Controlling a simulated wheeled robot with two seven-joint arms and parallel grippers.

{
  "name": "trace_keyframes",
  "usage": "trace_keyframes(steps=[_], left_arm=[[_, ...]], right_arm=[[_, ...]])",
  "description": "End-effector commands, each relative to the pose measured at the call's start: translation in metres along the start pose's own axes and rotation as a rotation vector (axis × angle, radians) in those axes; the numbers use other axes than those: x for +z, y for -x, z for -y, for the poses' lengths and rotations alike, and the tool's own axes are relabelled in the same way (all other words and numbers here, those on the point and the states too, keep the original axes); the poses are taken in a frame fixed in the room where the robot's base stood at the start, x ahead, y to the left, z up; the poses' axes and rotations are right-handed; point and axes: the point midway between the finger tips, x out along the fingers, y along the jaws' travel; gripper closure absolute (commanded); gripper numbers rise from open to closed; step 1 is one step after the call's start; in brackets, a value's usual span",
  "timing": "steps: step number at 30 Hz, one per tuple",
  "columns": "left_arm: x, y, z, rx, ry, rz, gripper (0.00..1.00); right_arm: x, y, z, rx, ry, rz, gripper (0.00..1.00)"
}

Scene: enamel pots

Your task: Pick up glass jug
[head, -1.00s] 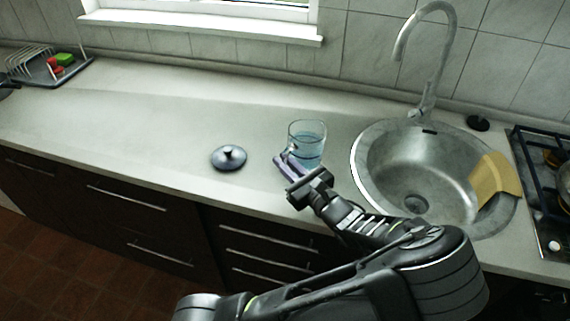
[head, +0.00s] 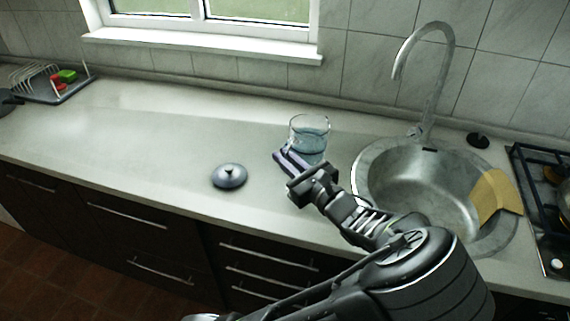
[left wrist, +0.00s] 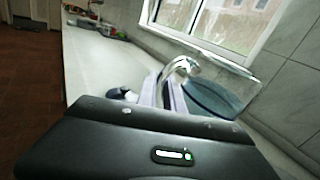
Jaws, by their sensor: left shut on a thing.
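The glass jug (head: 309,133) is clear, with bluish contents, and appears slightly raised above the counter, left of the sink. My left gripper (head: 290,161) is shut on its handle from the front left. In the left wrist view, the curved handle (left wrist: 182,65) rises between the two pale fingers (left wrist: 163,94), and the jug body (left wrist: 215,97) is to the right of them, tilted in the picture. My left arm hides part of the counter below the jug. My right gripper is not in view.
A dark pot lid (head: 229,176) lies on the counter left of the jug. The round sink (head: 420,185) with a tall faucet (head: 446,75) and a yellow cloth (head: 494,196) is to the right. A dish rack (head: 50,85) stands far left.

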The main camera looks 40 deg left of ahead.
Motion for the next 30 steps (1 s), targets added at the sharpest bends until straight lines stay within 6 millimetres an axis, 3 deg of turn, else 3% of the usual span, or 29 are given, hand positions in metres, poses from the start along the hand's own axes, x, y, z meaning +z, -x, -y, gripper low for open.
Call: trace_keyframes(steps=[9,30], left_arm=[[0.0132,-0.0005,0.0011,0.001,0.004,0.006,1.00],[0.0141,-0.0005,0.0012,0.001,0.004,0.006,1.00]], right_arm=[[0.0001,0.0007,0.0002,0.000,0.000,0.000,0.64],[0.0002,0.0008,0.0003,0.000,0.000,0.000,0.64]])
